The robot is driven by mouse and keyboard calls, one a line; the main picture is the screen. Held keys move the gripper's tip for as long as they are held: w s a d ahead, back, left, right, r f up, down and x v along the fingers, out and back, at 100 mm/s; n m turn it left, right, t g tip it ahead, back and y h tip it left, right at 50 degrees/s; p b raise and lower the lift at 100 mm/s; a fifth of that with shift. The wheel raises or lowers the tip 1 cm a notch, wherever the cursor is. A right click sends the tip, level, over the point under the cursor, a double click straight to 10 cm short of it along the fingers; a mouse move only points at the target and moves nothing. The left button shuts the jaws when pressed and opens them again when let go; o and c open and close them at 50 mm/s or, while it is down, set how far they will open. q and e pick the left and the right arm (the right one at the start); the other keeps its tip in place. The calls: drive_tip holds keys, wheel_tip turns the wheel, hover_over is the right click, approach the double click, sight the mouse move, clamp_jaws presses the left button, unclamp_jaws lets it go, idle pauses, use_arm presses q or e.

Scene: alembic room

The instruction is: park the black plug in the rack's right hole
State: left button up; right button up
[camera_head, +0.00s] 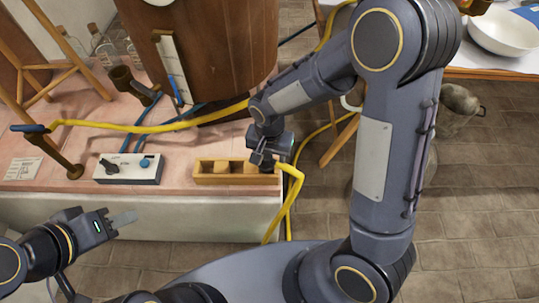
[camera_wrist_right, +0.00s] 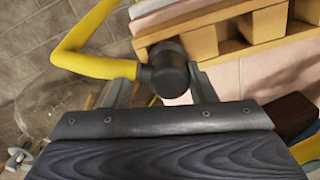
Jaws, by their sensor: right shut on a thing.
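The rack (camera_head: 205,178) is a light wooden block with open compartments at the front edge of the pink-topped bench. My right gripper (camera_head: 267,162) is at the rack's right end, shut on the black plug. The black plug (camera_wrist_right: 168,72) shows between its fingers in the right wrist view, with a yellow cable (camera_wrist_right: 95,62) bending away from it. The plug's far end is against or just in front of the rack's wood (camera_wrist_right: 195,38); I cannot tell whether it is in a hole. My left gripper (camera_head: 122,219) is in front of the bench, away from the rack, apparently empty.
A large wooden barrel (camera_head: 225,55) is behind. Another yellow cable (camera_head: 150,127) crosses above the bench to a dark blue end (camera_head: 30,128). Tiled floor lies right of the bench.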

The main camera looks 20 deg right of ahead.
drive_tip(key=shift+f+b, duration=0.7)
idle(1.6)
drive_tip(key=o, duration=1.1)
drive_tip(key=shift+r, duration=0.1)
drive_tip(key=shift+r+p, duration=2.85)
drive_tip(key=shift+r, duration=0.6)
